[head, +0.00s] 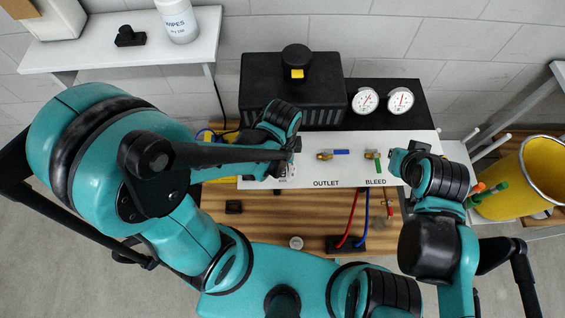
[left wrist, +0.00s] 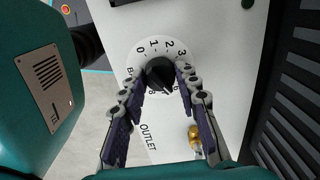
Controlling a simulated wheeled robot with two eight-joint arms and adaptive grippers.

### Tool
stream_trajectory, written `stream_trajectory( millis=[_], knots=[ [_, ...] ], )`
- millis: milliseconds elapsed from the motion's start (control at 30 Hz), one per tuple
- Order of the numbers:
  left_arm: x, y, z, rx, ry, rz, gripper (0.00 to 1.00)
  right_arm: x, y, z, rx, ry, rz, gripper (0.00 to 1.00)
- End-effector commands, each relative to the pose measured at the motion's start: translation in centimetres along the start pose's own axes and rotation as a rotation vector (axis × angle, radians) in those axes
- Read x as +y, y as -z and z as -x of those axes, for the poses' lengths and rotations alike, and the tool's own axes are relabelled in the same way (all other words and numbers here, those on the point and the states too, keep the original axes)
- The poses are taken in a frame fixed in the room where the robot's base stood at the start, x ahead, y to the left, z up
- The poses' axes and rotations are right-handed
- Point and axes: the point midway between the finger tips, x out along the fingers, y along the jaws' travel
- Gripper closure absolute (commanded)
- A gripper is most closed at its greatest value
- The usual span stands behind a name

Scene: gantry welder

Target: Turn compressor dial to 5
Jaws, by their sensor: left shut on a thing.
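The compressor dial (left wrist: 160,73) is a black knob on a white round scale in the left wrist view. The numbers 0, 1, 2 and 3 show along its upper edge; the lower part of the scale is partly covered by my fingers. The knob's narrow end seems to point down and slightly right, but the exact number is unclear. My left gripper (left wrist: 160,85) has one finger on each side of the knob and is shut on it. In the head view my left arm mostly hides the dial. My right gripper (head: 402,158) is near the panel's right end by the BLEED label.
The white panel (head: 335,173) carries a blue-handled OUTLET valve (head: 336,153) and a green-handled BLEED valve (head: 374,160). Two gauges (head: 382,101) and a black compressor (head: 292,90) stand behind. Red and blue hoses (head: 350,222) hang in front. A yellow bin (head: 515,180) is at right.

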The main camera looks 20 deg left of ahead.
Motion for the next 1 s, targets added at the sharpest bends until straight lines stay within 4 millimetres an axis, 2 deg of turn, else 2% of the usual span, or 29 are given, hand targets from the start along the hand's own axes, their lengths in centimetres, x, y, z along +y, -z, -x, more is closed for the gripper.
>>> stream_trajectory(
  millis=[700, 1000],
  knots=[
    [0.03, 0.00, -0.06, 0.000, 0.000, 0.415, 0.98, 0.00, -0.45, -0.62, 0.000, 0.000, 0.000, 1.00],
    [0.02, 0.01, -0.03, 0.000, 0.000, 0.497, 0.98, 0.00, -0.50, -0.70, 0.000, 0.000, 0.000, 1.00]
  ],
)
